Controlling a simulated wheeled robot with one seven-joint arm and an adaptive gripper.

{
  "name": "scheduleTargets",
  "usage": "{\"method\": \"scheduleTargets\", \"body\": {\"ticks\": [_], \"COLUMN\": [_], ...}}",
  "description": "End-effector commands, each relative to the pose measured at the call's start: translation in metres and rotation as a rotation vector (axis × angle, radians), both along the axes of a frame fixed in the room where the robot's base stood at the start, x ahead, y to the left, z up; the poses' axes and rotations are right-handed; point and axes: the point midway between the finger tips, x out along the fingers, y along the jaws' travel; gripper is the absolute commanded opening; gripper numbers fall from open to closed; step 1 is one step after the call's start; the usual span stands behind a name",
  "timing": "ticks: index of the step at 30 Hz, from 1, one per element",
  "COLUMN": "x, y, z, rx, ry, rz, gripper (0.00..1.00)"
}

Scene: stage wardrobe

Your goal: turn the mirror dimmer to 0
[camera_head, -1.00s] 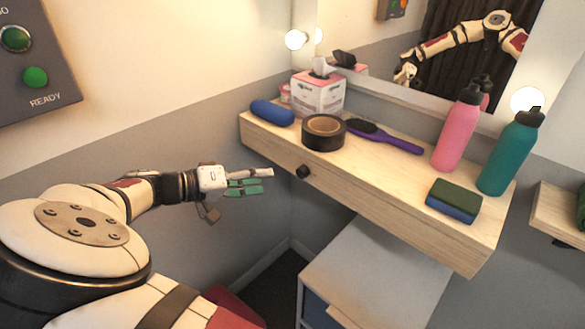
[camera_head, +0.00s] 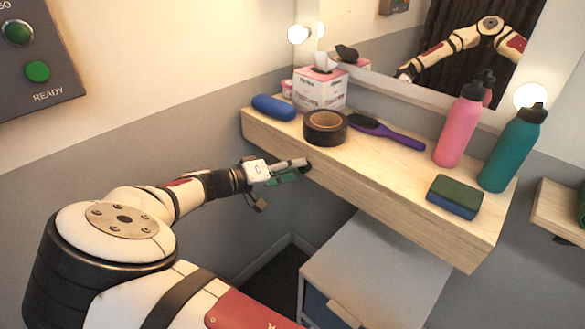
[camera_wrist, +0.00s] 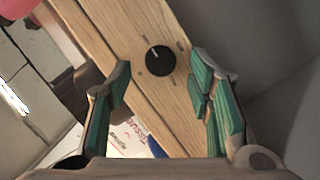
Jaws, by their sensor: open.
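The mirror dimmer is a round black knob (camera_wrist: 160,60) with a pale pointer line, on the front edge of the wooden shelf (camera_head: 400,204). In the wrist view small markings ring it; I cannot read them clearly. In the head view the knob (camera_head: 306,167) is partly hidden by my gripper's fingertips. My gripper (camera_head: 290,172) has green-padded fingers and is open. In the wrist view the knob sits ahead of and between the open fingers of my gripper (camera_wrist: 160,85), with no visible contact.
On the shelf stand black tape (camera_head: 325,127), a blue case (camera_head: 274,107), a tissue box (camera_head: 320,88), a purple brush (camera_head: 390,133), a pink bottle (camera_head: 458,130), a teal bottle (camera_head: 510,153) and a sponge (camera_head: 453,196). A white cabinet (camera_head: 380,270) stands below. Free room lies before the shelf.

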Motion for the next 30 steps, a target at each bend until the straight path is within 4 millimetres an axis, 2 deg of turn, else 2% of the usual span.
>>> {"method": "scheduleTargets", "body": {"ticks": [5,14,20,30], "x": [0.0071,0.0080,0.0079,0.0080], "y": [-0.0093,-0.0105,-0.0103,-0.0105], "z": [-0.0024,-0.0028,-0.0027,-0.0028], "rx": [-0.001,0.000,0.000,-0.021], "ry": [0.000,0.000,0.000,0.015], "rz": [-0.001,0.000,0.000,-0.002], "gripper": [0.47,0.47,0.02,0.00]}}
